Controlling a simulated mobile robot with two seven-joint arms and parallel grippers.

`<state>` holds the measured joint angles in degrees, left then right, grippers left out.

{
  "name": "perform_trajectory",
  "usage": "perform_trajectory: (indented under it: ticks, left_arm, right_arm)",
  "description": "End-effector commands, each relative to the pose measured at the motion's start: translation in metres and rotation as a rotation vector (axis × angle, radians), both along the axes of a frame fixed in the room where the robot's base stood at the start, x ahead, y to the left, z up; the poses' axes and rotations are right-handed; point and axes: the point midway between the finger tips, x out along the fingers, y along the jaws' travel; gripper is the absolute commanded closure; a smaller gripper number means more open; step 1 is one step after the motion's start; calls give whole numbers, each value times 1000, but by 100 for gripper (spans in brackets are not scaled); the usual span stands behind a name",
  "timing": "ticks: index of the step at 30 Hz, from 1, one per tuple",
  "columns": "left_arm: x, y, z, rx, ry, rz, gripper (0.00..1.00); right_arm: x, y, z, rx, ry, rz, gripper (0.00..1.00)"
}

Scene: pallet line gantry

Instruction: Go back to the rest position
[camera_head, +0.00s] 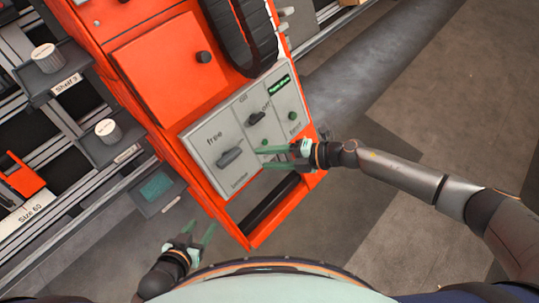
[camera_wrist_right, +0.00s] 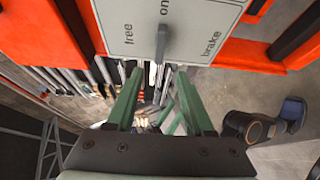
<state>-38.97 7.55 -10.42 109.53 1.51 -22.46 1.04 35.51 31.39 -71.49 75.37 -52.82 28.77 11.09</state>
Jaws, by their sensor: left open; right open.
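My left gripper (camera_head: 197,236) is low in the head view, open and empty, over the floor below the orange machine. My right gripper (camera_head: 262,158) is open, with its green fingers in front of the lower right of the grey control panel (camera_head: 202,151). In the right wrist view, its two fingers (camera_wrist_right: 157,95) are apart with nothing between them. The panel's free/brake lever (camera_head: 229,158) is left of the right gripper in the head view. It also shows beyond the fingertips in the wrist view (camera_wrist_right: 162,43). Whether the fingers touch the panel is unclear.
The orange machine (camera_head: 153,69) fills the middle, with a knob (camera_head: 256,118), a green button (camera_head: 292,115) and a lit green display (camera_head: 279,85). Grey floor (camera_head: 420,90) is free at the right.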

Motion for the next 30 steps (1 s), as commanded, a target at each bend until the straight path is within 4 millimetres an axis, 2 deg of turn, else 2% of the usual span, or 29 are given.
perform_trajectory:
  ticks: [15,20,25,27,30]
  left_arm:
    - [0,-2,1,-2,0,-2,43]
    - [0,-2,4,-2,-1,-2,43]
    - [0,-2,11,-3,0,-1,43]
    - [0,-2,14,-3,0,-1,43]
    - [0,-2,18,-2,-1,-2,43]
  right_arm:
    - [0,0,0,1,1,-1,48]
    - [-7,14,8,71,33,-46,48]
    - [-18,41,35,287,159,-242,48]
    - [-19,44,45,381,231,-356,48]
    - [-19,36,53,496,342,-530,48]
